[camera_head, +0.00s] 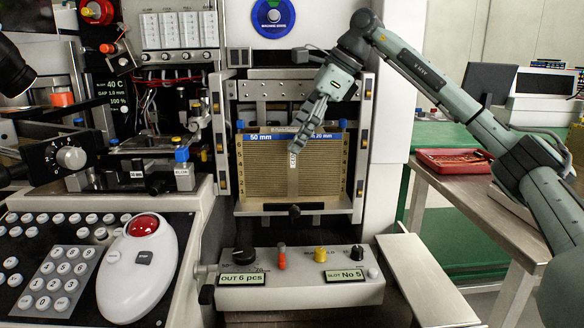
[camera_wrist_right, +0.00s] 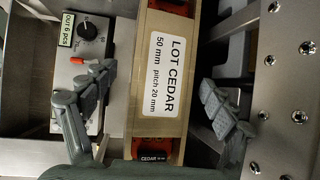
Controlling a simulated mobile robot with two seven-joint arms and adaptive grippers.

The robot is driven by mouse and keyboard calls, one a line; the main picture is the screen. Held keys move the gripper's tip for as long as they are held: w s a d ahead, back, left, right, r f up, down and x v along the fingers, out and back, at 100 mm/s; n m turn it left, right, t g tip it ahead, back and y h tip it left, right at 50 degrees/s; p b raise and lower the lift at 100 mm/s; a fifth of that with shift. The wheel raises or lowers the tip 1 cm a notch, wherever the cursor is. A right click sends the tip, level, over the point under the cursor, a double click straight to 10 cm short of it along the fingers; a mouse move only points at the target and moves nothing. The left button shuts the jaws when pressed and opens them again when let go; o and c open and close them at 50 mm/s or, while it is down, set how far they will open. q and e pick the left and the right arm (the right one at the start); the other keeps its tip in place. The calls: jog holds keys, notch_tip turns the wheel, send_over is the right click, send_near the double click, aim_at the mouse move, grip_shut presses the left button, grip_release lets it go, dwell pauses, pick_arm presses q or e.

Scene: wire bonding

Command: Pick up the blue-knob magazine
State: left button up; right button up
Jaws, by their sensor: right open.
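A brass slotted magazine (camera_head: 265,182) stands upright in the machine's bay, with a blue strip reading 50 mm and 20 mm along its top. Small blue pieces (camera_head: 342,125) show at its upper corners; I cannot tell if these are its knobs. My right gripper (camera_head: 299,105) is open above and in front of it, one finger covering part of the top edge. In the right wrist view a magazine top (camera_wrist_right: 157,70) labelled LOT CEDAR lies between the two spread fingers, with visible gaps on both sides. Orange parts show at its ends.
A control box (camera_head: 300,280) with knobs stands below the bay in front. Bay side rails (camera_head: 362,150) flank the magazine closely. A keypad console with a trackball (camera_head: 140,262) is at left. A red tray (camera_head: 453,160) lies on the side table at right.

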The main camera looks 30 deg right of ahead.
jog(key=c, duration=1.9)
grip_shut()
jog(key=shift+r, duration=0.1)
